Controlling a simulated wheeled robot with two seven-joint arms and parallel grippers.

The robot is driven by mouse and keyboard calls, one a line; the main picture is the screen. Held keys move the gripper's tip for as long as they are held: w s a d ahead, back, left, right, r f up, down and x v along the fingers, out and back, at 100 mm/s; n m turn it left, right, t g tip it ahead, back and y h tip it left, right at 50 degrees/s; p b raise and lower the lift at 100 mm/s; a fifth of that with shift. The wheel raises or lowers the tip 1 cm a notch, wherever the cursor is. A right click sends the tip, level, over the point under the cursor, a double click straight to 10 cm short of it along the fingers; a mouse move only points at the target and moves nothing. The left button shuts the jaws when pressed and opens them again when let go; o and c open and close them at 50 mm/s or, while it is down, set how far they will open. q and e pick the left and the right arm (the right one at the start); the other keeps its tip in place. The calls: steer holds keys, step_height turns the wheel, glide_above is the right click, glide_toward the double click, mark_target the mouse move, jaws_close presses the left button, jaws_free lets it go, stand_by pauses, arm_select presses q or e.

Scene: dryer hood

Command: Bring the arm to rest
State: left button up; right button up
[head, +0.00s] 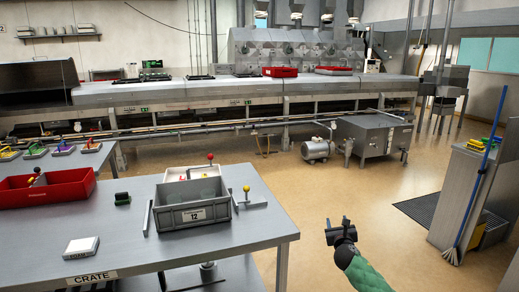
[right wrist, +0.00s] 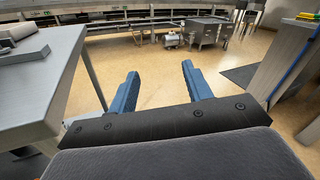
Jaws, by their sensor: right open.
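My right gripper (head: 340,228) is in the lower right of the head view, over the open floor to the right of the metal table (head: 215,248). In the right wrist view its two blue fingers (right wrist: 160,88) are spread apart with nothing between them, so it is open and empty. The green sleeve of my right arm (head: 362,272) comes up from the bottom edge. My left gripper does not show in either view.
The table holds a grey crate (head: 191,217) marked 12, a red crate (head: 60,196) and a small white box (head: 81,248). A counter with a broom (head: 482,175) stands at right. A wheeled metal cart (head: 374,137) stands behind. The floor (head: 340,190) between is clear.

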steer(key=d+r+h, duration=0.1)
steer(key=d, duration=0.8)
steer(key=s+d+f+m+g+h, duration=0.15)
steer(key=s+f+m+g, duration=0.25)
steer(key=s+f+m, duration=0.65)
steer(key=s+d+f+m+g, duration=0.3)
steer(key=s+f+m, duration=0.2)
steer(key=s+f, duration=0.95)
steer(key=s+d+f+m+g, duration=0.1)
steer(key=s+f+m+g, duration=0.35)
steer(key=s, duration=0.85)
steer(key=s+f+m+g, duration=0.2)
steer(key=s+f+m, duration=0.5)
steer(key=s, duration=0.5)
steer(key=s+d+f+m+g, duration=0.1)
steer(key=s+f+m+g, duration=0.35)
steer(key=s, duration=0.85)
steer(key=a+f+m+y, duration=0.2)
steer(key=a, duration=1.2)
steer(key=s+a+f+m+t+y, duration=0.1)
steer(key=a+f+m+y, duration=0.1)
steer(key=a, duration=1.3)
steer(key=shift+s+a+f+y, duration=0.25)
steer(key=shift+f+y, duration=0.1)
steer(key=shift+y, duration=0.2)
